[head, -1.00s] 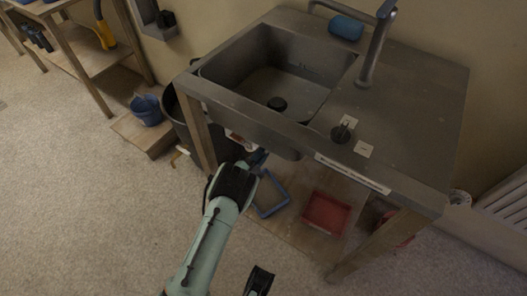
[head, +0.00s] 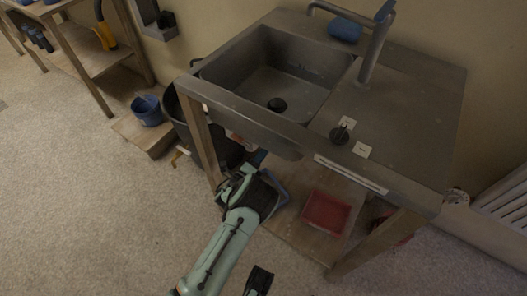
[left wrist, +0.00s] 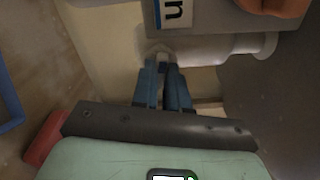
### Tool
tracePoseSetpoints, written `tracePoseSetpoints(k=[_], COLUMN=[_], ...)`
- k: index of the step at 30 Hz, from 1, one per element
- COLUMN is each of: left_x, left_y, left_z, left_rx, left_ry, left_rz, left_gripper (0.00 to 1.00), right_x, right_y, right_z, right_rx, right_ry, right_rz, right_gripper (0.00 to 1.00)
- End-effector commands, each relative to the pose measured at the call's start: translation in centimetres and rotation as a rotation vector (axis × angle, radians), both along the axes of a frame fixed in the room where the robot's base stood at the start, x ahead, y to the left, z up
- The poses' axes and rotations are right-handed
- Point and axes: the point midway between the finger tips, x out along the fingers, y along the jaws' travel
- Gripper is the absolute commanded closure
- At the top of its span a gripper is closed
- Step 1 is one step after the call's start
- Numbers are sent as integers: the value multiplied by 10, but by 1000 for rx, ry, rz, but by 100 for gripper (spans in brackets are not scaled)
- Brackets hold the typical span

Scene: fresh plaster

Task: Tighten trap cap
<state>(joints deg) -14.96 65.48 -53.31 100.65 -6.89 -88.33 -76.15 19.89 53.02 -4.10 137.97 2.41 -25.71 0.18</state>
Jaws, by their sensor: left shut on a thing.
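My left gripper (head: 257,163) reaches in under the front of the sink unit (head: 250,116). In the left wrist view its two blue fingers (left wrist: 163,72) are close together at the pale trap pipe (left wrist: 225,46). They are shut on a small pale piece (left wrist: 161,54) at the pipe, which looks like the trap cap. Most of that piece is hidden between the fingertips, so its thread and seating do not show. In the head view the basin and gripper hide the trap.
A red tray (head: 326,213) and a partly hidden blue frame (head: 279,190) lie on the lower shelf. A dark bin (head: 184,128) and a blue bucket (head: 148,110) stand left of the sink. The unit's front leg (head: 205,146) is close to my arm. The floor at left is clear.

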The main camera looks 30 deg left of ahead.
Motion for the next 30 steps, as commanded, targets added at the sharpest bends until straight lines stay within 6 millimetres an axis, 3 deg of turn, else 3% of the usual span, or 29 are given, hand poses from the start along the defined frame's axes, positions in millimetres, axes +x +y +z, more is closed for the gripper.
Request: tracePoseSetpoints(k=[11,14,22,30], left_x=[-1,-1,-1,-1], left_y=[1,0,0,1], left_z=[-1,-2,-2,-1], left_rx=[91,197,699,777], left_ry=[-5,-11,-50,-57], left_rz=[2,-2,-3,1], left_gripper=[100,100,100,100], right_x=[0,0,0,0], right_y=[0,0,0,0], right_z=[0,1,1,0], right_rx=[0,0,0,0], right_ry=[0,0,0,0], right_rz=[0,0,0,0], right_gripper=[66,66,66,66])
